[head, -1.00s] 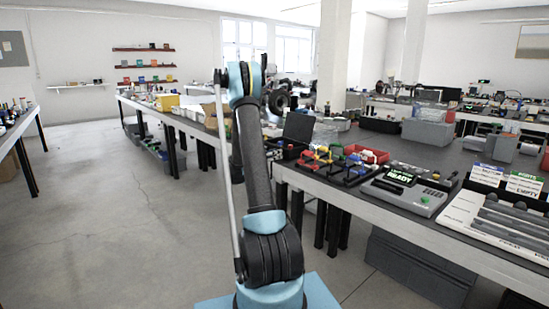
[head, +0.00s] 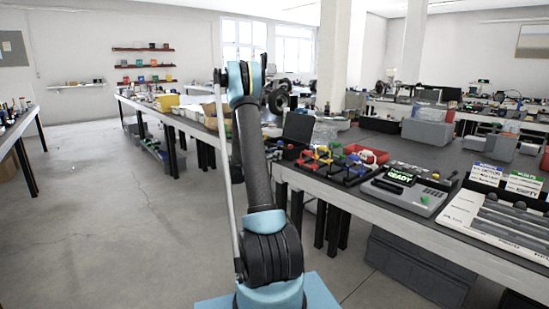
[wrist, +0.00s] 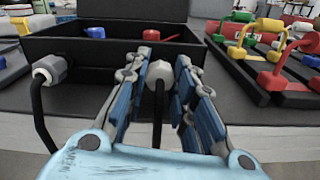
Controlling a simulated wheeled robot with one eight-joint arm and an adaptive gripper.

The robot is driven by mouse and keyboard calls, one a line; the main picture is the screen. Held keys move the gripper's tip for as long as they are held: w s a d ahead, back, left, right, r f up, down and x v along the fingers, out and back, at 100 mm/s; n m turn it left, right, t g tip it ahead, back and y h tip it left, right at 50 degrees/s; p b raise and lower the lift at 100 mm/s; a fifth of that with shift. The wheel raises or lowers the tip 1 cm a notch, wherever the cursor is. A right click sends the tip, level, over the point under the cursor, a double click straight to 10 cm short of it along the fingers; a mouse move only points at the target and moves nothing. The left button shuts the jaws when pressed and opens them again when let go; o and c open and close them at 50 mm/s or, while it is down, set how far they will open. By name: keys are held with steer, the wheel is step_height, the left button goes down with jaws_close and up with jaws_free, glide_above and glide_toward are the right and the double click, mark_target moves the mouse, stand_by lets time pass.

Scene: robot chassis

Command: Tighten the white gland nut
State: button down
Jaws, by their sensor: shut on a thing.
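The pale white gland nut (wrist: 159,72) is on the front wall of a black box (wrist: 100,47) in the wrist view, with a black cable hanging from it. The blue fingers of my gripper (wrist: 160,84) stand on either side of the nut and are shut on it. The fingers hide its sides. A second fitting with a pale nut (wrist: 49,70) sits on the same wall to the left, apart from my gripper, and its own black cable bends down. How tight either nut is cannot be seen.
A rack with red, yellow, blue and green looped pieces (wrist: 265,50) stands right of the box. In the head view, a grey device with a lit READY screen (head: 405,188) and a red bin (head: 366,153) are on the bench. Floor at left is clear.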

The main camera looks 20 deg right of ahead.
steer(key=shift+w+a+m, duration=0.1)
steer(key=shift+w+m, duration=0.05)
steer(key=shift+m, duration=0.45)
steer(key=c, duration=1.3)
jaws_free()
steer(key=shift+c, duration=0.2)
steer(key=v, duration=1.2)
